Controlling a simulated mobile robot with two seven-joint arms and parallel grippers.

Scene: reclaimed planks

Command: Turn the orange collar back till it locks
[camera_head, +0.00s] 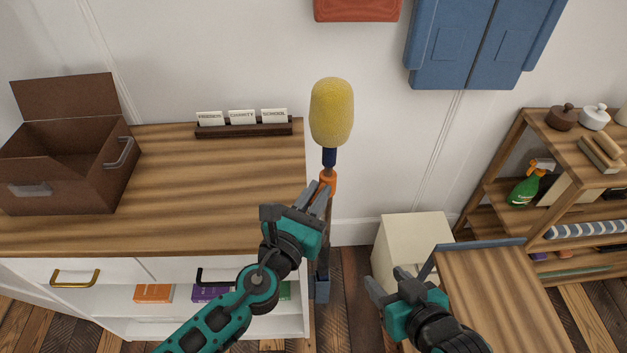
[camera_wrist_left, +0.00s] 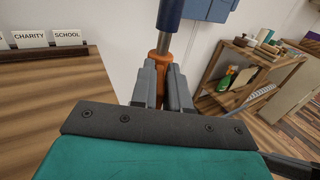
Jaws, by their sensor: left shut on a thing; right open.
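The orange collar (camera_head: 328,178) sits on an upright pole topped by a yellow duster head (camera_head: 331,112). A dark blue section (camera_head: 329,158) is just above the collar. My left gripper (camera_head: 321,195) is shut on the collar; in the left wrist view the collar (camera_wrist_left: 160,58) shows between and above the fingers (camera_wrist_left: 163,88), with a metal rod and blue tube above it. The fingers hide the collar's lower part. Whether it is locked cannot be told. My right gripper (camera_head: 399,281) is open and empty, lower right of the pole.
A wooden-topped cabinet (camera_head: 220,180) is left of the pole, bearing a brown open box (camera_head: 60,190) and a card holder (camera_head: 243,130). A cream box-like unit (camera_head: 412,235) and a wooden surface (camera_head: 500,295) lie near my right gripper. A shelf (camera_head: 500,165) stands at right.

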